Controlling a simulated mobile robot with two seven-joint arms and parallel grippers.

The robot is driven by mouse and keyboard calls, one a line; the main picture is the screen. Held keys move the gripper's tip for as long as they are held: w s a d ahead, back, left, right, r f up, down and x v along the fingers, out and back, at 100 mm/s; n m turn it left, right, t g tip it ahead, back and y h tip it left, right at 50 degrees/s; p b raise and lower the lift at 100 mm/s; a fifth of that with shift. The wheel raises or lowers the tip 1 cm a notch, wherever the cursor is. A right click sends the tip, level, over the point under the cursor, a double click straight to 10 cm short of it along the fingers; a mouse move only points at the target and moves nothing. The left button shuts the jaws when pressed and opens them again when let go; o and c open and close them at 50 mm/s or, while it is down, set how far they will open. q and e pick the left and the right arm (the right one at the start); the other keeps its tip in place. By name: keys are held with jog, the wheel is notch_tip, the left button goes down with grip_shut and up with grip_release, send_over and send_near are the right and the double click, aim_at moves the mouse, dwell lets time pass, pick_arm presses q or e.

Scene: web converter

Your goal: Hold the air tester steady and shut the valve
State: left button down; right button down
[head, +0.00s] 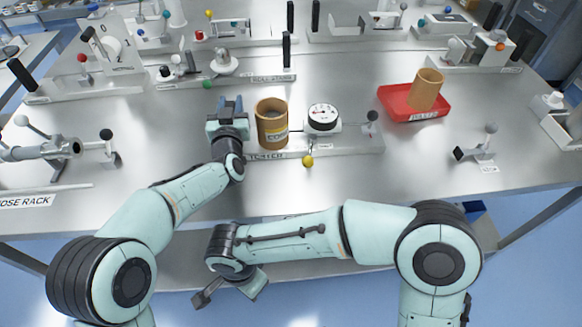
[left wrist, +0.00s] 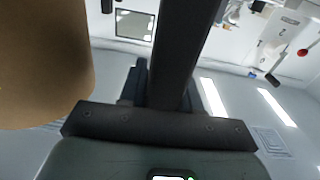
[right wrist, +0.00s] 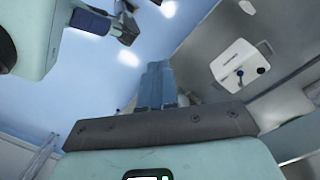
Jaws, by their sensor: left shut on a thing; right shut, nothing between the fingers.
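The air tester (head: 355,143) is a low silver base labelled TESTER, with a brown cardboard core (head: 272,128) and a round white gauge (head: 323,117) on it. A small lever with a yellow ball (head: 308,161), seemingly the valve, points toward the front edge below the gauge. My left gripper (head: 229,106) is at the tester's left end, beside the core. It is shut on a dark upright handle (left wrist: 182,55), which shows in the left wrist view; its grip is partly hidden. My right gripper (right wrist: 157,80) is shut and empty, low in front of the table.
A red tray (head: 395,108) with a tilted brown core (head: 427,90) is right of the tester. A small black-knobbed fixture (head: 478,153) stands at the right, a hose rack fitting (head: 45,150) at the left. Other stations line the back. The table's front strip is clear.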

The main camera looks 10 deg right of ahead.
jog(key=w+d+r+m+t+h, duration=0.6)
jog(key=w+d+r, duration=0.5)
jog(key=d, duration=0.4)
jog(key=w+a+n+t+h, duration=0.1)
jog(key=a+n+t, duration=0.1)
jog(key=n, duration=0.4)
jog(key=w+a+n+t+h, duration=0.2)
jog(key=a+n, duration=0.2)
jog(key=n, duration=0.3)
jog(key=w+a+n+t+h, duration=0.1)
jog(key=w+a+n+t, duration=0.1)
jog(key=n, duration=0.5)
jog(key=shift+w+a+h, duration=0.1)
jog(key=shift+a+h, duration=0.3)
jog(key=shift+w+a+r+n+t, duration=0.15)
jog(key=shift+a+n, duration=0.1)
jog(key=shift+n, duration=0.25)
jog(key=shift+w+a+n+t, duration=0.15)
jog(key=shift+a+n, duration=0.1)
jog(key=shift+n, duration=0.25)
send_near(309, 152)
jog(key=x, duration=0.2)
jog(key=shift+w+d+f, duration=0.2)
jog(key=shift+w+f, duration=0.1)
jog(key=shift+f, duration=0.05)
jog(key=shift+d+n, duration=0.1)
jog(key=shift+n, duration=0.2)
jog(key=shift+s+d+t+y, duration=0.15)
jog(key=shift+d+t+y, duration=0.1)
jog(key=shift+t+y, duration=0.05)
